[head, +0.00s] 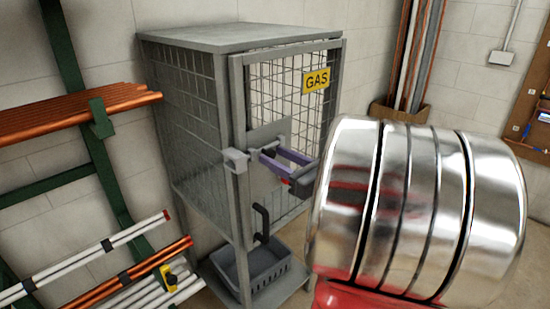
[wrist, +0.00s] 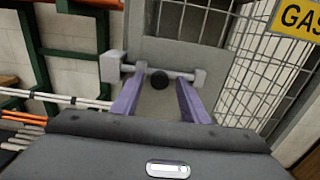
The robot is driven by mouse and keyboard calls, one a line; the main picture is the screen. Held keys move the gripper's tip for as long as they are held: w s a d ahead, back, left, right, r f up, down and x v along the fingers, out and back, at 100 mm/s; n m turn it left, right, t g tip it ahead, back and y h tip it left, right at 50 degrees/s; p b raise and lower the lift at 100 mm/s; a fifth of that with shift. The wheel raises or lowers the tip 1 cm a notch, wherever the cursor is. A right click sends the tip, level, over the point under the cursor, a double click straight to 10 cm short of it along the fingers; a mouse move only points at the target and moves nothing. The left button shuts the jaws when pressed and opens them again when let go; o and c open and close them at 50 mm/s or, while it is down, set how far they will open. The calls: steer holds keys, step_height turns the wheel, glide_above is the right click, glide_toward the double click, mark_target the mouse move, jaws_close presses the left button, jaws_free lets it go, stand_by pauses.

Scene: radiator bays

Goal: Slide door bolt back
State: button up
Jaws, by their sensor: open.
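The grey mesh gas cage (head: 190,110) has a door with a yellow GAS sign (head: 317,80). On the door's plate is the bolt, a pale horizontal rod with a round black knob (wrist: 159,80). The rod runs between a left bracket (wrist: 110,67) and a right bracket (wrist: 198,79). My gripper (wrist: 157,88) is open, with one purple finger on each side of the knob. I cannot tell if either finger touches it. In the head view my gripper (head: 274,151) is at the bolt, and its fingers partly hide the rod and knob.
A black door handle (head: 261,222) sits below the bolt. A grey crate (head: 262,270) stands under the cage. A green rack with copper pipes (head: 80,113) is on the left. Upright pipes (head: 413,60) stand in a box behind. My shiny arm link fills the right.

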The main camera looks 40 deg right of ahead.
steer(key=shift+w, duration=0.35)
jaws_close()
stand_by(0.3)
